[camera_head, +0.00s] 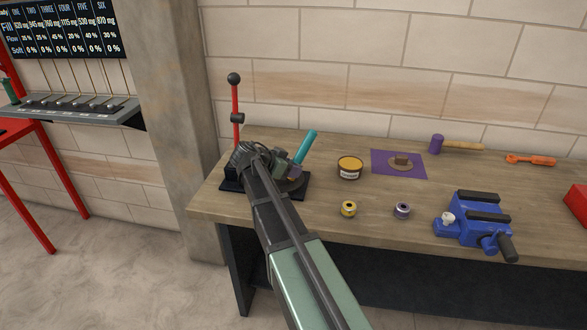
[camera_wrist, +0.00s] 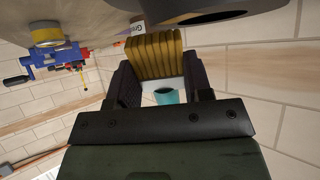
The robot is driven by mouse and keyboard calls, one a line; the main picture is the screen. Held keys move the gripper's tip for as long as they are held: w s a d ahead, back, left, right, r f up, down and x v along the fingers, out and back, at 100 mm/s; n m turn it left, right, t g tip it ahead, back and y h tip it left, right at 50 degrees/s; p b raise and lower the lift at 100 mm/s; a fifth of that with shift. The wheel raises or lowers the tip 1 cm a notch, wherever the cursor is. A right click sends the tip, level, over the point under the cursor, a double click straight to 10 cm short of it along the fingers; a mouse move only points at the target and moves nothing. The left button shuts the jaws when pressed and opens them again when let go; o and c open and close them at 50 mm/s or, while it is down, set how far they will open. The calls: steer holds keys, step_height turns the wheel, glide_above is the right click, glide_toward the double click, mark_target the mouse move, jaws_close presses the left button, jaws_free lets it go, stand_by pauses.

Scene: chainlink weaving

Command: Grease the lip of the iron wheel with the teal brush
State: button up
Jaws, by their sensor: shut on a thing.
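My gripper (camera_wrist: 164,88) is shut on the teal brush, whose teal handle (camera_wrist: 166,97) shows between the fingers in the wrist view. Its thick yellow-brown bristles (camera_wrist: 158,57) point up in that picture, beyond the fingers. A dark round-edged body, apparently the iron wheel (camera_wrist: 205,16), lies close to the bristles; I cannot tell whether they touch. In the head view the teal handle (camera_head: 305,146) slants up and right from my gripper, above a dark base (camera_head: 233,185) with a red lever. My arm hides most of the wheel there.
An open tin of amber grease (camera_head: 350,165) stands right of my gripper. A yellow spool (camera_head: 348,209) and a greyish-purple spool (camera_head: 402,210) lie nearer the front edge. A blue vise (camera_head: 470,222), purple mat (camera_head: 413,171) and purple mallet (camera_head: 437,145) are farther right.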

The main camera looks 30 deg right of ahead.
steer(key=shift+w+a+f, duration=0.1)
steer(key=shift+w+a, duration=0.4)
steer(key=shift+a, duration=0.05)
steer(key=shift+w+a, duration=0.45)
steer(key=shift+w, duration=0.05)
steer(key=shift+w+a, duration=0.45)
steer(key=shift+a, duration=0.05)
steer(key=shift+w+a, duration=0.55)
steer(key=shift+a, duration=0.05)
steer(key=shift+w+a, duration=0.4)
steer(key=shift+a, duration=0.05)
